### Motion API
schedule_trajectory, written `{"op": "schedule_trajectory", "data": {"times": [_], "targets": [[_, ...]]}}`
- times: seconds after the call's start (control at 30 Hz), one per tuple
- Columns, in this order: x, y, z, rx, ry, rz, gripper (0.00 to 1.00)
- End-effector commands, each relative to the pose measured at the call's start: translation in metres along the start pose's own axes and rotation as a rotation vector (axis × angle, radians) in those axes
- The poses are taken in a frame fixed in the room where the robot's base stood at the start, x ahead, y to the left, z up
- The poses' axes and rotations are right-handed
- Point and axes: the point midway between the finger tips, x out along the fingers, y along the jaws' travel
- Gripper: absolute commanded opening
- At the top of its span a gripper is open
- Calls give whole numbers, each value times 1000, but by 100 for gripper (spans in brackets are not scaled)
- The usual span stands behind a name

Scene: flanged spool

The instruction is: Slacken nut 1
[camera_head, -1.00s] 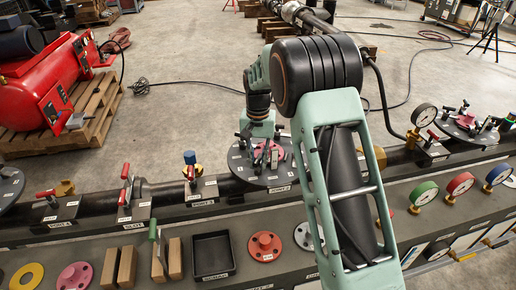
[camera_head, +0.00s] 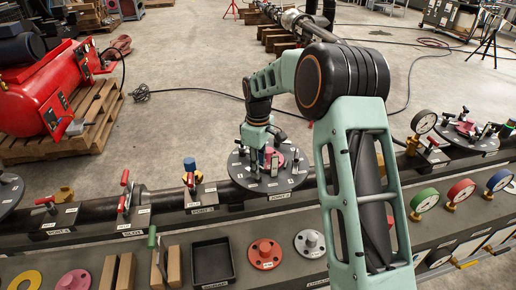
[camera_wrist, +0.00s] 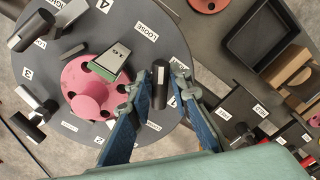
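A round dark plate (camera_wrist: 200,60) carries number labels and a LOOSE label; it also shows in the head view (camera_head: 238,178). A pink flanged spool (camera_wrist: 92,92) sits at its middle. A grey tapered piece marked 16 (camera_wrist: 108,62) lies over the spool's edge. A dark cylinder (camera_wrist: 160,84), seemingly nut 1's handle, stands between my fingertips, near a partly hidden label. My gripper (camera_wrist: 162,77) has its two blue-padded fingers apart, one each side of the cylinder, with narrow gaps. In the head view my gripper (camera_head: 262,160) is low over the plate.
Other dark cylinders (camera_wrist: 30,30) with grey parts stand around the plate's rim. A black tray (camera_head: 212,262), a red flange (camera_head: 264,253) and wooden blocks (camera_head: 108,272) lie on the near bench. A blue-topped valve (camera_head: 190,168) and gauges (camera_head: 424,120) rise from the pipe.

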Motion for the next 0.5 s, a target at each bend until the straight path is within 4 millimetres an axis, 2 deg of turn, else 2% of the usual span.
{"op": "schedule_trajectory", "data": {"times": [0.33,0.5], "targets": [[-3,0,0,-446,0,-2,17],[0,0,0,-247,-1,1,17]]}}
